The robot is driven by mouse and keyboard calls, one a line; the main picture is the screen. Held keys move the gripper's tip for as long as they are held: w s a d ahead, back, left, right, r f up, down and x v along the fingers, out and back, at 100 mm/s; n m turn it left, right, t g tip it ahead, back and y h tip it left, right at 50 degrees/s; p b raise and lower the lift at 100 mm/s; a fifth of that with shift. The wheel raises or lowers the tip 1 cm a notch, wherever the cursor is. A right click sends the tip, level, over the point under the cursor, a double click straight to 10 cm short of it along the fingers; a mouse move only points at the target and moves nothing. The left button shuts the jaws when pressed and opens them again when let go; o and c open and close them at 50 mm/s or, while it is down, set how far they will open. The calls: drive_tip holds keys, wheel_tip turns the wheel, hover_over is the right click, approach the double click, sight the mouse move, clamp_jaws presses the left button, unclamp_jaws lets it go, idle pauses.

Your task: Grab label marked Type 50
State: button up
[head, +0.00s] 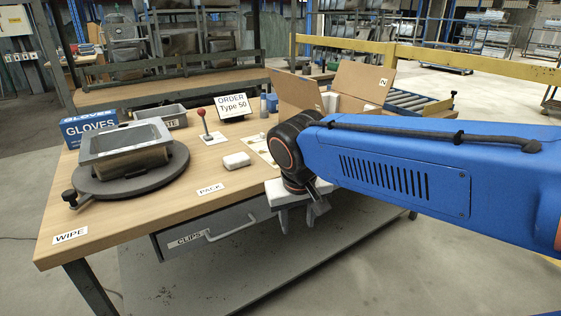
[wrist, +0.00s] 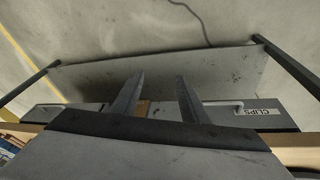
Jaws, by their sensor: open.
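A dark-framed sign (head: 233,106) reading "ORDER Type 50" stands towards the back of the wooden table. A pale sheet (head: 256,147) lies on the tabletop, partly hidden behind my arm; any print on it is too small to read. No separate label reading Type 50 can be made out. My gripper (head: 299,218) is in front of the table's front edge, near the drawer, with its fingers pointing down. In the wrist view my gripper (wrist: 155,88) is open, with nothing between its fingertips.
The CLIPS drawer (head: 222,226) is under the tabletop. A white block (head: 237,160), a red-knobbed lever (head: 204,123), a metal tray on a turntable (head: 127,180) and a GLOVES box (head: 90,126) stand on the table. An open carton (head: 361,80) is at the back right.

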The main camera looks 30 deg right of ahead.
drive_tip(key=w+a+r+m+h, duration=0.1)
drive_tip(key=w+r+m+h, duration=0.2)
drive_tip(key=w, duration=0.6)
drive_tip(key=w+a+r+m+g+h, duration=0.1)
drive_tip(key=w+r+m+h, duration=0.2)
drive_tip(key=w+m, duration=0.3)
drive_tip(key=w+r+m+g+h, duration=0.1)
drive_tip(key=w+r+m+h, duration=0.2)
drive_tip(key=w, duration=0.9)
drive_tip(key=shift+w+a+r+m+h, duration=0.15)
drive_tip(key=shift+a+m+h, duration=0.05)
drive_tip(key=shift+m+h, duration=0.4)
drive_tip(key=shift+w+a+r+m+h, duration=0.1)
drive_tip(key=shift+a+r+m+h, duration=0.1)
drive_tip(key=shift+m+h, duration=0.35)
drive_tip(key=shift+w+d, duration=0.1)
drive_tip(key=x, duration=1)
drive_tip(key=shift+d+f, duration=0.1)
drive_tip(key=shift+d, duration=0.2)
drive_tip(key=shift+s+x, duration=0.15)
drive_tip(key=shift+x, duration=0.95)
drive_tip(key=shift+s+x, duration=0.2)
drive_tip(key=shift+x, duration=0.85)
drive_tip(key=shift+s+x, duration=0.15)
drive_tip(key=shift+x, duration=0.95)
drive_tip(key=shift+f, duration=0.2)
clamp_jaws()
